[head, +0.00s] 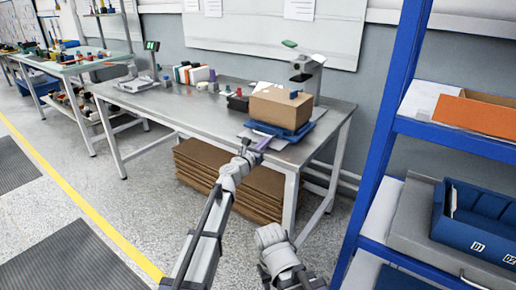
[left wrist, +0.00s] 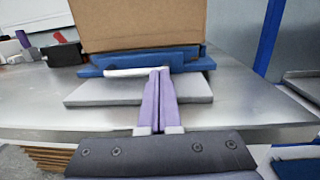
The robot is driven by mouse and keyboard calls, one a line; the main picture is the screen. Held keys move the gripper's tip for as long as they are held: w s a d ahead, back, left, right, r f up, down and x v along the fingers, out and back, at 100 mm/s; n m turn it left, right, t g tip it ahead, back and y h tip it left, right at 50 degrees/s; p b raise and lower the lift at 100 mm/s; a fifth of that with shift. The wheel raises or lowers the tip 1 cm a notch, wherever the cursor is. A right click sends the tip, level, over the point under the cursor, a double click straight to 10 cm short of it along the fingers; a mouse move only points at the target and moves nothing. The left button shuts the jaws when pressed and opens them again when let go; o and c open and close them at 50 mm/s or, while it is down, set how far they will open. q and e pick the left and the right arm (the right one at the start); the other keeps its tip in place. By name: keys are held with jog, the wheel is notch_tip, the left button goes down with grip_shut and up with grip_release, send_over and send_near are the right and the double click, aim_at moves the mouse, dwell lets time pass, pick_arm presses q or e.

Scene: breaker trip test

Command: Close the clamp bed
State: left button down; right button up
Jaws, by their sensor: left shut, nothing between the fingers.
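The clamp bed appears to be the blue base (head: 307,131) on the metal bench, with a light grey plate under its front. In the left wrist view the blue base (left wrist: 195,62) and grey plate (left wrist: 95,92) lie ahead, with a white bar (left wrist: 125,72) along the base's front. A cardboard box (head: 281,109) covers most of the base, so its jaws are hidden. My left gripper (head: 264,143) is at the bed's front edge. Its purple fingers (left wrist: 160,72) are shut and empty, tips close to the white bar; I cannot tell whether they touch it.
A grey stand (head: 306,75) rises behind the box. A black-and-red item (head: 238,102) sits left of it on the bench (head: 190,107). A blue shelf rack (head: 390,120) stands at the right. Flattened cardboard (head: 230,180) is stacked below the bench. The bench's front left is clear.

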pick_arm(q)
jog(key=x, duration=0.3)
jog(key=shift+w+d+f, duration=0.1)
jog(key=shift+w+d, duration=0.1)
jog(key=shift+w, duration=0.05)
jog(key=shift+s, duration=0.1)
